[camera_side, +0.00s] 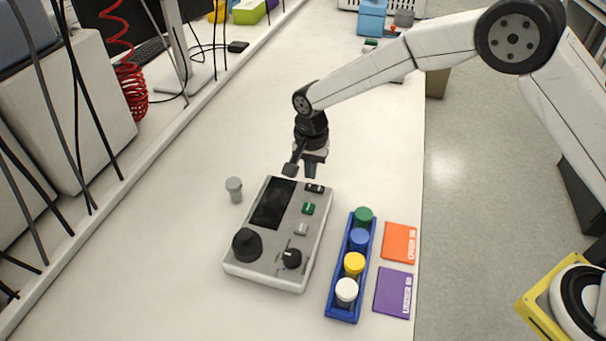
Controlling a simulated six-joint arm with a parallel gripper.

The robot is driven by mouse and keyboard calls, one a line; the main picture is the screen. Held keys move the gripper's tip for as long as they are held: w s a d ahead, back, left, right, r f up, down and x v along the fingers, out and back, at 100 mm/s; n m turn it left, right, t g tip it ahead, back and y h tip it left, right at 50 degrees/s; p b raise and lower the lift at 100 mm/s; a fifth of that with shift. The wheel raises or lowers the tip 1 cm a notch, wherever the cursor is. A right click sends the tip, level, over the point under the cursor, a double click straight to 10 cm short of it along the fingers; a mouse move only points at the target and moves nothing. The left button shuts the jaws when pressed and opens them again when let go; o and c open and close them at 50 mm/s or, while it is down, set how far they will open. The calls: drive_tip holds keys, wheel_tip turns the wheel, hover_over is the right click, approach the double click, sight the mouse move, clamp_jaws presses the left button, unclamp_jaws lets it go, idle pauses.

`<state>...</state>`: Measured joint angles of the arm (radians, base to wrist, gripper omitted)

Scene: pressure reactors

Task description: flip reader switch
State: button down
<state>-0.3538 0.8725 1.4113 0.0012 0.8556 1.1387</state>
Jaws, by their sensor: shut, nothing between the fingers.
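The reader (231,266) is a light grey box with a dark screen (272,204), lying on the white bench. Down its right side are a black switch (315,188), a green switch (308,208) and a light grey switch (301,229). A large black knob (246,245) and a smaller black dial (291,258) sit at its near end. I cannot tell which control is the reader switch, or its position. My gripper (311,174) points down, shut and empty, at the reader's far edge, near the black switch. I cannot tell whether it touches.
A blue rack (342,313) with several capped vials stands right of the reader. An orange card (400,243) and a purple card (393,292) lie beside it. A grey-capped vial (234,188) stands left of the reader. The bench's right edge is near the cards. The bench behind is mostly clear.

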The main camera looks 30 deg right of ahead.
sight(311, 186)
drive_tip(key=shift+f, duration=1.25)
drive_tip(key=shift+f, duration=0.1)
drive_tip(key=shift+f, duration=0.15)
drive_tip(key=shift+s+d, duration=0.1)
drive_tip(key=shift+s+d+r, duration=0.2)
drive_tip(key=shift+s+d, duration=0.2)
drive_tip(key=shift+r, duration=0.25)
wheel_tip(311, 186, up, 14)
drive_tip(key=shift+f, duration=0.15)
idle(0.4)
